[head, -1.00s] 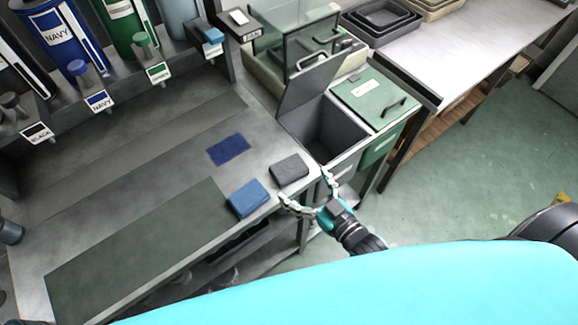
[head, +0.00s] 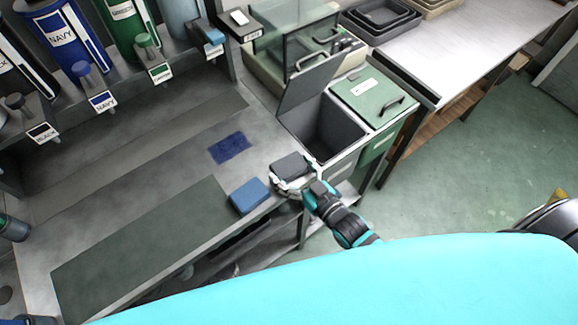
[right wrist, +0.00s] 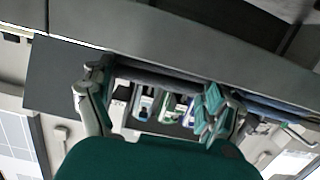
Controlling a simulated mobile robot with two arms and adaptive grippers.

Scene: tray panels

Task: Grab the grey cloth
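The grey cloth (head: 291,164) is a small folded pad at the front right corner of the workbench, beside a folded blue cloth (head: 250,196). My right gripper (head: 293,176) is at the bench edge with its fingers spread, one on each side of the grey cloth. In the right wrist view the fingers (right wrist: 158,105) are wide apart, and a dark grey strip, probably the cloth's edge, spans the gap. I cannot tell whether either finger touches it. My left gripper is not in view.
An open grey bin (head: 335,130) with its lid up stands right of the cloth, next to a green-lidded bin (head: 375,96). A flat navy patch (head: 230,148) lies behind the cloths. Labelled tubes (head: 62,40) line the back. The bench's dark panel (head: 140,245) is clear.

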